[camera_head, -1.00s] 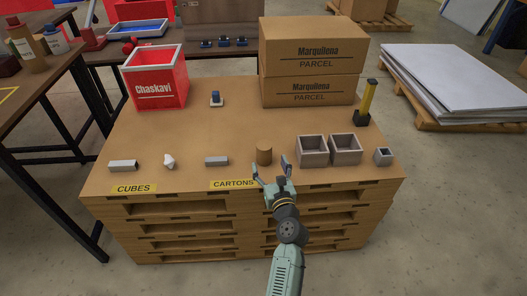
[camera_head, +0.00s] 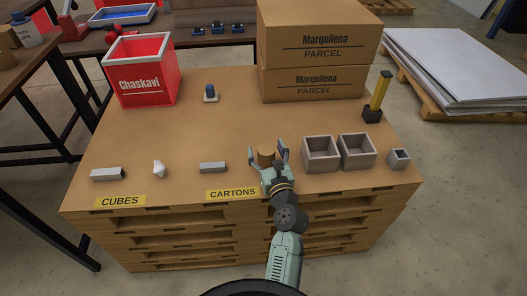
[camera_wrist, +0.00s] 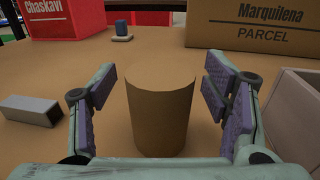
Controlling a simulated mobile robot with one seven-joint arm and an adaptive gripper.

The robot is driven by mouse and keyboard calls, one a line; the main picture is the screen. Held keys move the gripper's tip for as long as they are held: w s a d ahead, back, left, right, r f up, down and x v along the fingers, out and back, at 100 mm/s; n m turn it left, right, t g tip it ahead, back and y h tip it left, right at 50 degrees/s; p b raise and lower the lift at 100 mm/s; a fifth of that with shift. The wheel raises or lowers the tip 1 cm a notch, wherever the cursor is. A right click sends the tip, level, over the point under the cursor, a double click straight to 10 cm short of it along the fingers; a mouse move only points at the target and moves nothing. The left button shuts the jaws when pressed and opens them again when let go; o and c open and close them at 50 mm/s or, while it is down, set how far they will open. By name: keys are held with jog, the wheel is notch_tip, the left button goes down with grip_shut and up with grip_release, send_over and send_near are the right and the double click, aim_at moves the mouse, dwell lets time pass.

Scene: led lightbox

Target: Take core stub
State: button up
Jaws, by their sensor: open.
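The core stub, a short brown cardboard cylinder (camera_head: 266,156), stands upright on the brown table top near its front edge. In the wrist view the core stub (camera_wrist: 160,115) fills the middle, between the two purple-padded fingers. My gripper (camera_head: 268,157) reaches in from the front with its fingers on either side of the cylinder. In the wrist view my gripper (camera_wrist: 160,92) is open, with a gap between each finger pad and the cylinder. The cylinder's lower front edge is close to the gripper's palm.
Two open grey boxes (camera_head: 321,153) stand just right of my gripper. A grey block (camera_head: 213,167) lies to the left, above the CARTONS label (camera_head: 232,193). Parcel boxes (camera_head: 315,85) and a red bin (camera_head: 141,84) stand at the back. The table middle is clear.

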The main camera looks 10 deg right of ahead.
jog(key=shift+w, duration=0.1)
jog(key=shift+r, duration=0.15)
jog(key=c, duration=1.3)
